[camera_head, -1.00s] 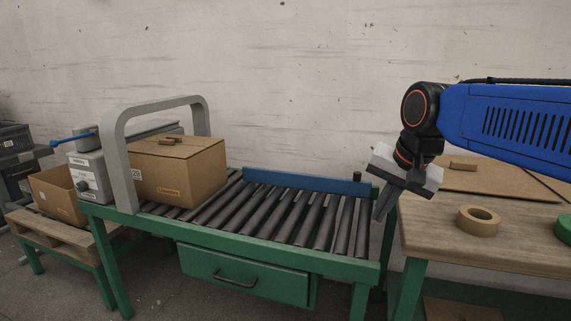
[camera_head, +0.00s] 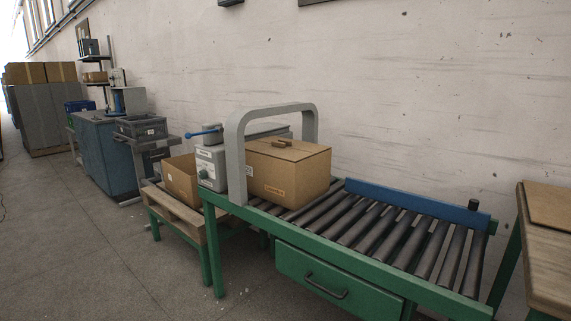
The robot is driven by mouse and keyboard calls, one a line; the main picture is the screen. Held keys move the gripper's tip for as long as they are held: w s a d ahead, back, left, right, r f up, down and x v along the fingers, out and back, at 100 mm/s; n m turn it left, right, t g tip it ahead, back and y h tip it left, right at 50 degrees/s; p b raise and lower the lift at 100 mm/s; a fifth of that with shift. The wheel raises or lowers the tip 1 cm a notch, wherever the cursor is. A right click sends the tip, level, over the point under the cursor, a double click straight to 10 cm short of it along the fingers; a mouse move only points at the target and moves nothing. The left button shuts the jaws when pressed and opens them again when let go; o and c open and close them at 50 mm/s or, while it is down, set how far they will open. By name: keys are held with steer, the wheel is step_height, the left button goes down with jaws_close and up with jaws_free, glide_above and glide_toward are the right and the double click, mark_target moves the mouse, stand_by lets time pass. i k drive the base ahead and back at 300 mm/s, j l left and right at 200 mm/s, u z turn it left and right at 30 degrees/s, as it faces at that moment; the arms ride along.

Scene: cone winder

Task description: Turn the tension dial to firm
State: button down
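I cannot make out the tension dial or its setting in the camera_head view. A blue-grey machine cabinet (camera_head: 102,150) stands along the wall at the left, with an upright grey device (camera_head: 118,84) and a whitish and blue piece (camera_head: 128,100) on top; it is too small to tell whether a dial is on it. Closer, a grey control box (camera_head: 211,168) with a blue lever (camera_head: 205,131) sits at the left end of the roller bench. My gripper is not in view.
The green-framed roller bench (camera_head: 342,252) fills the right, with a grey arch (camera_head: 236,150) and a closed carton (camera_head: 290,172). An open carton (camera_head: 181,180) is on a pallet stand (camera_head: 176,208). A dark crate (camera_head: 141,127) stands near the cabinet. The floor at left is clear.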

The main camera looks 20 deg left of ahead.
mark_target(202, 175)
steer(key=u, duration=1.1)
